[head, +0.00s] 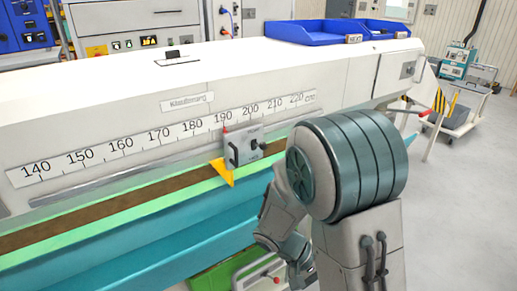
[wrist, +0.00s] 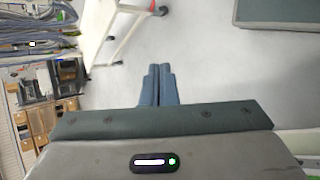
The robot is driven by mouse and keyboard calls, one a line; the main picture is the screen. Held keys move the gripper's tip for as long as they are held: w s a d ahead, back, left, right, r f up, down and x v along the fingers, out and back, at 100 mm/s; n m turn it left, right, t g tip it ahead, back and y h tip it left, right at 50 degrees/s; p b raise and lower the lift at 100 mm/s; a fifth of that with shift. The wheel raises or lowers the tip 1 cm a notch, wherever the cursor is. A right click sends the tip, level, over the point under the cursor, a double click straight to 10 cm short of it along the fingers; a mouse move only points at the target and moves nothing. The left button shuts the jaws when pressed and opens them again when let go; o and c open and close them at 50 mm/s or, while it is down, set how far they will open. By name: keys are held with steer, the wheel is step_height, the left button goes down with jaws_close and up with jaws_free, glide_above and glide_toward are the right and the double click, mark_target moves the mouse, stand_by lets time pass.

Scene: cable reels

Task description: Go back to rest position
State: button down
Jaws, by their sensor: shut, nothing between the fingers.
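My gripper (wrist: 159,84) shows in the wrist view with its two blue-grey fingers together and nothing between them. Pale grey floor lies beyond the fingertips. In the head view my arm is folded in front of the machine, at the right of the middle. The gripper itself cannot be made out there, as the arm's lower links run down to the bottom edge.
A long white machine (head: 110,100) with a number scale (head: 175,135) and a grey sliding stop (head: 243,147) stands close by my arm. Blue trays (head: 310,33) sit on top. A cart (head: 455,100) stands at the right. Floor (head: 450,200) at the right is clear.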

steer(key=s+a+r+t+y+p, duration=0.1)
steer(key=s+r+t+y+p, duration=0.1)
steer(key=r, duration=1)
steer(key=s+a+r+t+y+p, duration=0.2)
steer(key=r+t+y+p, duration=0.2)
steer(key=r+y+p, duration=0.3)
step_height(320, 180, up, 5)
steer(key=shift+s+a+r+y+p, duration=0.2)
steer(key=shift+y+p, duration=0.1)
steer(key=shift+p, duration=0.4)
